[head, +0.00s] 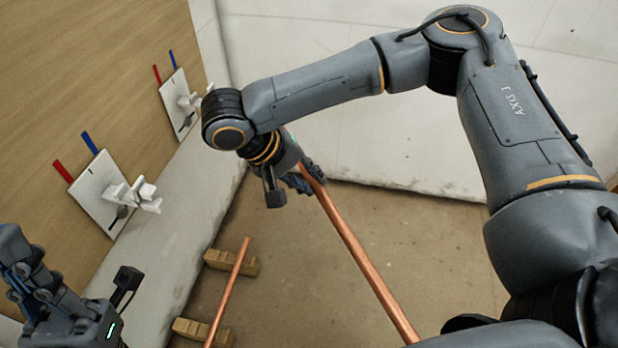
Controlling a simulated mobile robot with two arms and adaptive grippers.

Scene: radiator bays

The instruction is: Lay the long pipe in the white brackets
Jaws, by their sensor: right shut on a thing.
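My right gripper (300,180) is shut on a long copper pipe (358,250) near the pipe's upper end. The pipe slants down to the right, and its lower end is hidden behind my arm at the bottom. Two white brackets stand out from white plates on the wooden wall at the left: a near one (134,194) and a far one (188,101). Both look empty, and the held pipe is apart from them, to their right. My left gripper (28,278) is at the lower left corner, below the near bracket; its finger opening is unclear.
A second copper pipe (229,289) lies across two wooden blocks (240,263) on the brown floor and runs out of view at the bottom. Red and blue strips (89,143) rise from the plates. A pale ledge (185,190) runs along the wall's foot.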

